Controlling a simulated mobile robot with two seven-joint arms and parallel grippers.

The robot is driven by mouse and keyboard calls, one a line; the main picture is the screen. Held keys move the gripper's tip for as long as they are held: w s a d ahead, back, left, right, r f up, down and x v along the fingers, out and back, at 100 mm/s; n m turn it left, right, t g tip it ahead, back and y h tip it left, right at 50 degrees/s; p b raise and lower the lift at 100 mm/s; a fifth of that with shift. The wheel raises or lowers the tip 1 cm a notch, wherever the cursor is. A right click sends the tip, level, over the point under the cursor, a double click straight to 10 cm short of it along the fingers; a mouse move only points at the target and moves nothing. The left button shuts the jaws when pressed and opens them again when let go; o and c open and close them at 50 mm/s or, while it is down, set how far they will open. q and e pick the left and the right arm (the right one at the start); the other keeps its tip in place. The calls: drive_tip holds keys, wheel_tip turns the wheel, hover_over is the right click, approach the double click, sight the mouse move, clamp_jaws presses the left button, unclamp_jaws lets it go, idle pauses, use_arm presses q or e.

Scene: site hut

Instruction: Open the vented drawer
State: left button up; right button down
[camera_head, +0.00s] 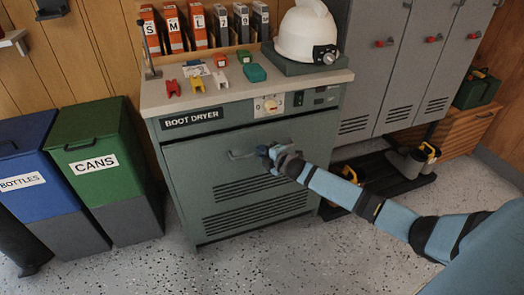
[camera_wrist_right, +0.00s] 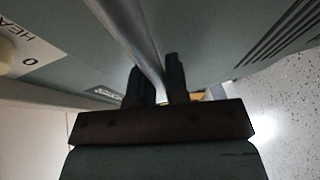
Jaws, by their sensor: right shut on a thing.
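The vented drawer (camera_head: 215,178) is the grey-green front of the boot dryer, with dark slots cut in its lower part. It looks shut or nearly shut; I cannot tell whether there is a small gap. Its bar handle (camera_head: 241,155) runs across the upper part of the front. My right gripper (camera_head: 270,155) is at the right end of the handle and shut on it. In the right wrist view, the handle (camera_wrist_right: 132,35) runs between the two dark fingers of my right gripper (camera_wrist_right: 156,85). My left gripper is not in view.
The boot dryer's top (camera_head: 190,92) holds a white hard hat (camera_head: 305,35), coloured clips and binders. A green bin (camera_head: 92,145) and a blue bin (camera_head: 35,170) stand to the left. Grey lockers (camera_head: 400,70) stand to the right. The speckled floor (camera_head: 290,260) in front is clear.

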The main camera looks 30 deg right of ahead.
use_arm(q)
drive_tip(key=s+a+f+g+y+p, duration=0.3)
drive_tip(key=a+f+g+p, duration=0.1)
drive_tip(key=p, duration=0.8)
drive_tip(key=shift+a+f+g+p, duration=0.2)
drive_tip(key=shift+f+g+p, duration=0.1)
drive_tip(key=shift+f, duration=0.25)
use_arm(e)
drive_tip(key=s+a, duration=0.4)
drive_tip(key=s, duration=1.2)
drive_tip(key=s+a, duration=0.3)
drive_tip(key=s, duration=1.3)
drive_tip(key=shift+a, duration=0.4)
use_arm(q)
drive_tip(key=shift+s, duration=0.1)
use_arm(e)
drive_tip(key=shift+s, duration=0.1)
drive_tip(key=c, duration=1.1)
unclamp_jaws()
drive_tip(key=shift+c, duration=0.2)
use_arm(q)
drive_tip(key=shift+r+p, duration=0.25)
drive_tip(key=shift+p, duration=0.15)
use_arm(e)
drive_tip(key=v, duration=1.3)
drive_tip(key=shift+s, duration=0.4)
drive_tip(key=shift+r, duration=0.15)
